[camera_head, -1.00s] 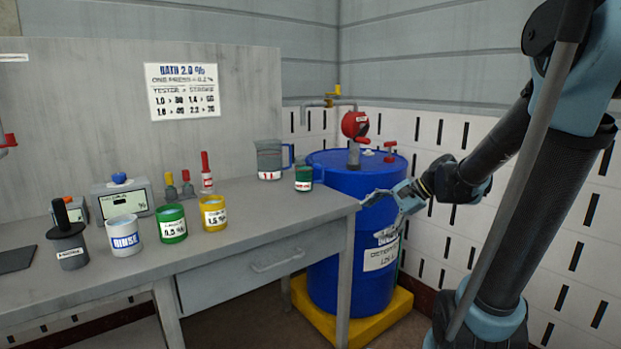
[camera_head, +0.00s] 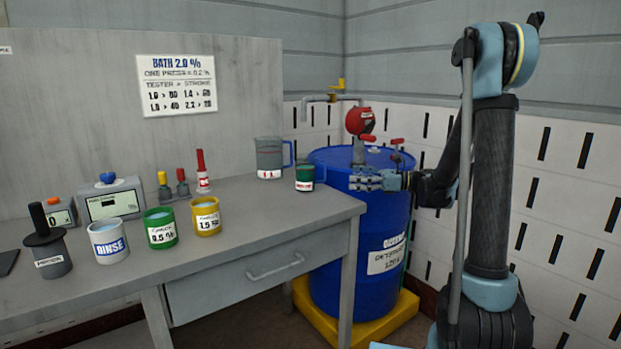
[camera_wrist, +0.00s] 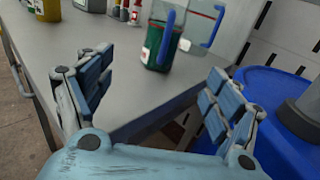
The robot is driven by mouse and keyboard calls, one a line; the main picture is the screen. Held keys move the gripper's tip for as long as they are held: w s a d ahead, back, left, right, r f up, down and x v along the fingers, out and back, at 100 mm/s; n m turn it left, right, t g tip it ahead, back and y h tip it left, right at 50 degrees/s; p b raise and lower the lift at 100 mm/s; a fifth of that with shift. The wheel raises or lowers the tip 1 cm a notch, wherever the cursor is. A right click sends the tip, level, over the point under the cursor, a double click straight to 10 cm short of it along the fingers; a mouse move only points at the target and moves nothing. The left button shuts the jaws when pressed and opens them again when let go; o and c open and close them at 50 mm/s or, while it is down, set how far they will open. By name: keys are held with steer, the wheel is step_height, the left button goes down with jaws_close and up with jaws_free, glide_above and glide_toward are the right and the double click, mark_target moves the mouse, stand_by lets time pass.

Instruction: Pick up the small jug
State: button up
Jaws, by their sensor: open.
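The small jug (camera_head: 305,180) stands upright near the right end of the grey bench. It is clear with green in its lower part and a white label. My gripper (camera_head: 362,180) is to the right of the jug, in front of the blue drum in the head view. In the wrist view my gripper (camera_wrist: 160,78) has its fingers spread wide. The jug shows beyond and between them, apart from both, and nothing is held.
A larger clear jug (camera_head: 269,160) with a blue handle stands just behind and left. The blue drum (camera_head: 340,225) with a red-topped pump (camera_head: 359,122) is right of the bench (camera_head: 250,225). A yellow cup (camera_head: 206,217) and several other vessels stand farther left.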

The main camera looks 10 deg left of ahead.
mark_target(323, 181)
steer(key=a, duration=1.1)
steer(key=shift+a, duration=0.4)
steer(key=shift+w+a+f, duration=0.1)
steer(key=shift+a+f, duration=0.1)
steer(key=shift+a, duration=1.2)
steer(key=shift+w+a+f, duration=0.1)
steer(key=shift+a+f, duration=0.05)
steer(key=shift+a, duration=1.2)
steer(key=c, duration=1.4)
steer(key=shift+r, duration=0.1)
step_height(323, 181, up, 10)
steer(key=shift+f, duration=0.1)
